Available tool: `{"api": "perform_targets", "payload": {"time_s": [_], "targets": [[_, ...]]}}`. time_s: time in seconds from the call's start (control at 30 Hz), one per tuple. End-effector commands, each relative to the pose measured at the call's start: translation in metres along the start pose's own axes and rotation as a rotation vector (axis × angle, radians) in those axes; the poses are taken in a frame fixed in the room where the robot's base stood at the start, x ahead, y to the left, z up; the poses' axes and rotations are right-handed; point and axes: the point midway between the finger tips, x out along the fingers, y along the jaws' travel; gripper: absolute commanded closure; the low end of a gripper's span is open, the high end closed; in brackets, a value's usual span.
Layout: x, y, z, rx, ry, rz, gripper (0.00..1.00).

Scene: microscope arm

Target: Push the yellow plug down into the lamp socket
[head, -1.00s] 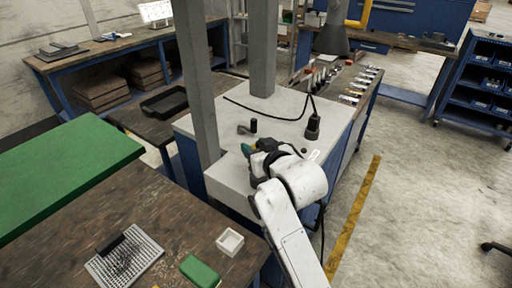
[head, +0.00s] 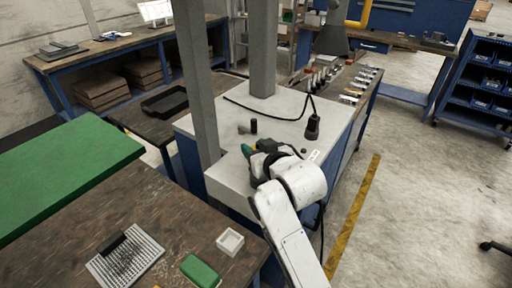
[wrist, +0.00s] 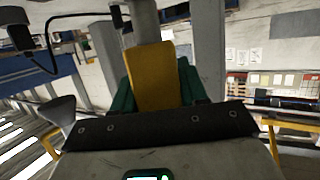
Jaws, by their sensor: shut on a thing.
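The yellow plug (wrist: 153,75) stands out between the green fingers of my gripper (wrist: 156,88) in the wrist view. The fingers are shut on its two sides. In the head view my gripper (head: 248,150) is over the front part of the light grey worktop (head: 228,178), and only a small patch of yellow shows there. A short black cylinder (head: 254,127) stands on the worktop just beyond the gripper, with a small grey piece (head: 243,129) beside it. I cannot tell for sure which part is the lamp socket. The plug's far end is hidden.
A black fitting (head: 313,128) with a cable stands on the worktop to the right. A grey post (head: 196,90) rises close to the left of my gripper, and another post (head: 263,50) stands farther back. A dark wooden table (head: 180,215) is at the front left.

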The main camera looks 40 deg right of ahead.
Motion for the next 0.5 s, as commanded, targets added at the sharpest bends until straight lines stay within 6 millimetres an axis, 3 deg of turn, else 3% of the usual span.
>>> {"api": "perform_targets", "payload": {"time_s": [0.5], "targets": [[0.0013,0.0000,0.0040,0.000,0.000,0.000,0.91]]}}
